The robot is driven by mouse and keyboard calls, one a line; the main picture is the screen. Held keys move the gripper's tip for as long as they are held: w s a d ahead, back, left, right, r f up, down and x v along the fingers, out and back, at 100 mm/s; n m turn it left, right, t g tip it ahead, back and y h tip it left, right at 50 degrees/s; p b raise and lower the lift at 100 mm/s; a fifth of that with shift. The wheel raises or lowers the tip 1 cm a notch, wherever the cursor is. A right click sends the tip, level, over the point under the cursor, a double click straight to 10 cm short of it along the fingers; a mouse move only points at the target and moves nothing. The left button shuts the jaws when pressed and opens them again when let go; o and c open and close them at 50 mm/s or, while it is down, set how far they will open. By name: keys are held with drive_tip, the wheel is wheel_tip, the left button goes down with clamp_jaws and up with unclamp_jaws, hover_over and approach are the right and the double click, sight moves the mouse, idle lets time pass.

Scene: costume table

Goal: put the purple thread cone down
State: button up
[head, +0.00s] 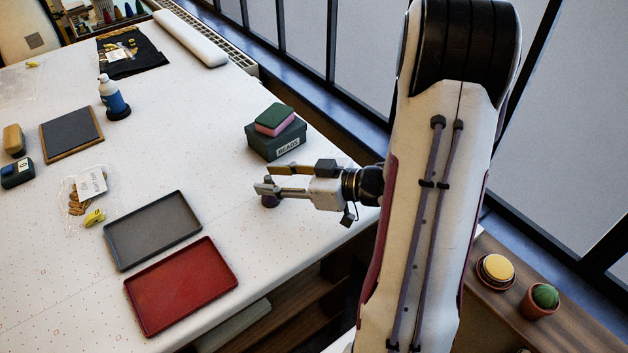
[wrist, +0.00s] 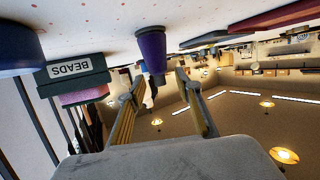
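The purple thread cone (wrist: 150,52) stands upright on the white table in the wrist view, which is upside down. In the head view only a small part of the cone (head: 269,202) shows, beneath the lower finger. My gripper (head: 267,178) is open, its fingers spread with nothing held between them. In the wrist view the gripper (wrist: 160,80) has its fingertips close to the cone's narrow end, with a gap around it. I cannot tell whether either finger touches the cone.
A green BEADS box (head: 276,138) with a pink-and-green block on it stands behind the gripper. A grey tray (head: 152,230) and a red tray (head: 181,286) lie to the front left. A blue object (wrist: 15,55) is at the wrist view's left edge. The table's edge is close by.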

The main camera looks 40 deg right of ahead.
drive_tip(key=v, duration=1)
drive_tip(key=shift+s, duration=0.2)
drive_tip(key=shift+w+d+r, duration=0.1)
drive_tip(key=shift+d+r, duration=0.05)
idle(0.6)
drive_tip(key=w+d+r+m+h, duration=0.2)
drive_tip(key=w+d+r+h, duration=0.3)
drive_tip(key=w+r+h, duration=0.4)
drive_tip(key=s+r+m+g+h, duration=0.1)
drive_tip(key=s+m+g+h, duration=0.1)
drive_tip(key=s+h, duration=0.1)
drive_tip(key=s+a+f+m+g+y, duration=0.1)
drive_tip(key=s+a+g+y, duration=0.3)
drive_tip(key=s+a, duration=1.5)
drive_tip(key=a+m+g, duration=0.1)
drive_tip(key=a, duration=0.1)
drive_tip(key=shift+a+f, duration=0.25)
drive_tip(key=shift+a, duration=0.1)
